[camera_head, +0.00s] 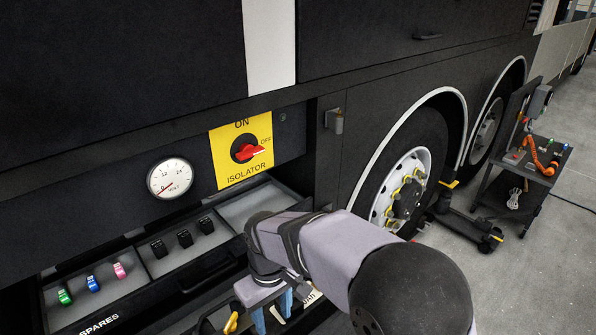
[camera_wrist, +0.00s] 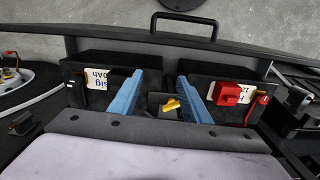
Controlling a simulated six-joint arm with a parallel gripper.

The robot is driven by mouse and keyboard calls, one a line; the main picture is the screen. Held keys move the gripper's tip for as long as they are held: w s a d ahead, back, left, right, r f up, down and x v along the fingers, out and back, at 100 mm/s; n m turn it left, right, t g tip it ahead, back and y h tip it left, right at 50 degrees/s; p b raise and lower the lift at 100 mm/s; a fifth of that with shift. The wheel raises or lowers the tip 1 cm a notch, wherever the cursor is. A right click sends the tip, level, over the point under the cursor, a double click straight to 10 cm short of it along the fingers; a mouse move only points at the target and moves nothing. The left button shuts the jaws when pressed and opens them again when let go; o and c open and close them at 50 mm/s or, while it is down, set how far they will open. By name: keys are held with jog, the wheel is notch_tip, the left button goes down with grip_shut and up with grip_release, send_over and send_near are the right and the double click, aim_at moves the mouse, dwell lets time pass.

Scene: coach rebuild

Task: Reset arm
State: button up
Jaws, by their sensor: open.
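My arm reaches in from the lower right in the head view. My gripper (camera_head: 287,303) is low in front of the coach's side, below the open drawer, and mostly hidden by my own wrist. In the wrist view my gripper (camera_wrist: 165,80) shows two blue fingers standing apart with nothing between them. Beneath and beyond the fingers are dark battery blocks with white labels. A red terminal cover (camera_wrist: 228,93) sits right of the fingers, and a small yellow piece (camera_wrist: 171,104) shows between them, lower down.
The isolator panel (camera_head: 227,171) has a red switch (camera_head: 248,152); a voltmeter (camera_head: 170,178) is to its left. The open drawer (camera_head: 160,318) holds coloured and black parts. A wheel (camera_head: 401,188) and tool cart (camera_head: 532,168) stand right. A handle (camera_wrist: 185,17) crosses the tray's far edge.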

jog(key=s+d+m+p, duration=0.1)
jog(key=s+d+m, duration=0.4)
jog(key=d, duration=0.7)
jog(key=s+d+m, duration=0.4)
jog(key=s+d, duration=0.2)
jog(key=d, duration=0.5)
notch_tip(320, 180, down, 31)
jog(key=b, duration=2.9)
jog(key=shift+d+r, duration=0.15)
jog(key=shift+r, duration=0.15)
